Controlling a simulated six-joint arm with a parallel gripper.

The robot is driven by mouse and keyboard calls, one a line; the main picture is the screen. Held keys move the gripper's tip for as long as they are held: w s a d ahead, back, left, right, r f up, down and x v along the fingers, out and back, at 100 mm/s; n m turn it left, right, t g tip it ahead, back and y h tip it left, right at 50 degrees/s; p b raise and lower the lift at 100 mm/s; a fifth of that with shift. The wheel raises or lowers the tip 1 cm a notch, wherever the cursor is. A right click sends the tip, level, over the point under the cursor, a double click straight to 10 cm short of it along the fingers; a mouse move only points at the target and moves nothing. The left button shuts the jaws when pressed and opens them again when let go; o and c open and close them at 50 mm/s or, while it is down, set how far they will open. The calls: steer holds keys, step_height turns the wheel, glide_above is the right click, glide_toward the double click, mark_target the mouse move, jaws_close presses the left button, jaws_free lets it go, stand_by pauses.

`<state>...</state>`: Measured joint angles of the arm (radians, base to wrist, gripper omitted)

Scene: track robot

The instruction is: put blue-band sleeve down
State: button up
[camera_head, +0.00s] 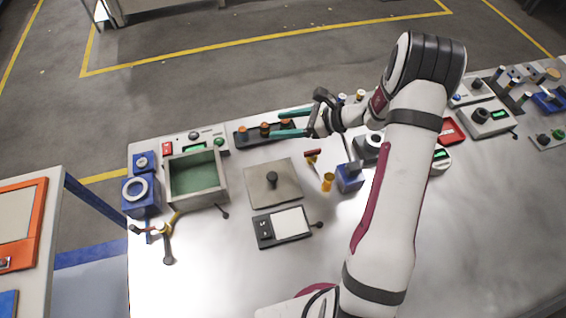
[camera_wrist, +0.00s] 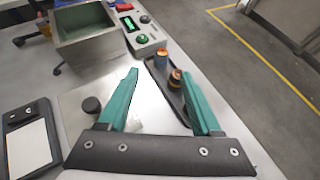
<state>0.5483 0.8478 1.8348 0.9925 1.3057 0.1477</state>
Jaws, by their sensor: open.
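The dark sleeve tray (camera_head: 250,141) lies at the back edge of the bench, with several short upright pieces in it. A dark sleeve with an orange band (camera_wrist: 176,78) stands nearer, beside my right-hand finger in that view. My gripper (camera_head: 276,124) is open, its two green fingers pointing left over the tray. In the wrist view, my gripper (camera_wrist: 160,76) holds nothing between its fingers. The fingers may hide part of the tray.
A green-lined open box (camera_head: 196,178) stands left of a metal plate with a dark knob (camera_head: 272,180). A scale-like device (camera_head: 282,226) lies in front. A blue block (camera_head: 348,178) and a yellow cylinder (camera_head: 328,182) stand below my wrist.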

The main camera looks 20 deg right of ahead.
steer(key=s+a+r+n+g+h, duration=0.1)
steer(key=s+a+r+n+g, duration=0.5)
steer(key=s+a+r+n, duration=0.55)
steer(key=s+d+n+h, duration=0.2)
steer(key=s+n+h, duration=0.1)
steer(key=s, duration=0.7)
steer(key=s+d+r+n+h, duration=0.1)
steer(key=s+n+h, duration=0.3)
steer(key=s, duration=0.6)
steer(key=shift+s+d+r+g, duration=0.15)
steer(key=shift+d+r+g, duration=0.05)
steer(key=shift+d+g, duration=0.25)
steer(key=shift+n, duration=0.25)
